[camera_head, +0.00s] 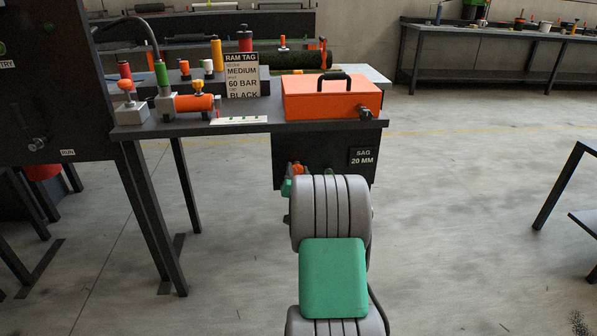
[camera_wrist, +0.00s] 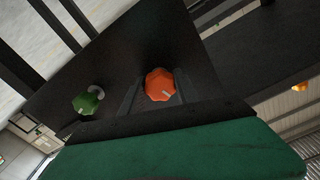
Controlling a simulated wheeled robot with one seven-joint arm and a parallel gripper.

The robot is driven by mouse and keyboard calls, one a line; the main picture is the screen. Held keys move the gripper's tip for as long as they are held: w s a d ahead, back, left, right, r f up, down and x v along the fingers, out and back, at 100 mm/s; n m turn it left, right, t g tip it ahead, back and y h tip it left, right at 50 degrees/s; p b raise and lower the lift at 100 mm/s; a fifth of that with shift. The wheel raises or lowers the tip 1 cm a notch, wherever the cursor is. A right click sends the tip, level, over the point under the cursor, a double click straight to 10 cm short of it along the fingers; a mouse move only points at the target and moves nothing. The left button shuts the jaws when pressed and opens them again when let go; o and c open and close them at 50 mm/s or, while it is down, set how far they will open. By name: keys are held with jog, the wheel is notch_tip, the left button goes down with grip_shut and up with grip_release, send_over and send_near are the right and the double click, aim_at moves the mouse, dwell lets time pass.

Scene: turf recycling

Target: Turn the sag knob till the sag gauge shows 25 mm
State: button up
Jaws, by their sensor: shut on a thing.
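The sag gauge (camera_head: 362,157) is a small dark plate on the black panel under the bench, and it reads SAG 20 MM. An orange lobed knob with a pale pointer mark (camera_wrist: 160,84) sits on the black panel in the wrist view. My gripper (camera_wrist: 155,92) is shut on this orange knob, with a dark finger on either side of it. In the head view the orange knob (camera_head: 296,168) shows just above my arm, which hides part of the panel. A green knob (camera_wrist: 88,103) with a pale mark sits apart to the left in the wrist view.
Above the panel, the bench holds an orange box with a black handle (camera_head: 331,96), a RAM TAG card (camera_head: 242,82) and several coloured cylinders. A dark cabinet (camera_head: 50,80) stands at the left. The floor right of my arm is clear.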

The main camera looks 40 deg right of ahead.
grip_shut()
jog(key=shift+d, duration=0.25)
jog(key=shift+a+f, duration=0.1)
jog(key=shift+a, duration=0.1)
jog(key=n+b, duration=0.1)
jog(key=b, duration=0.1)
jog(key=n+b, duration=0.2)
jog(key=shift+f, duration=0.25)
jog(key=n+b, duration=0.2)
jog(key=shift+n, duration=0.4)
jog(key=shift+s+n+b, duration=0.1)
jog(key=shift+n+b, duration=1.55)
jog(key=shift+n, duration=0.35)
jog(key=shift+r, duration=0.1)
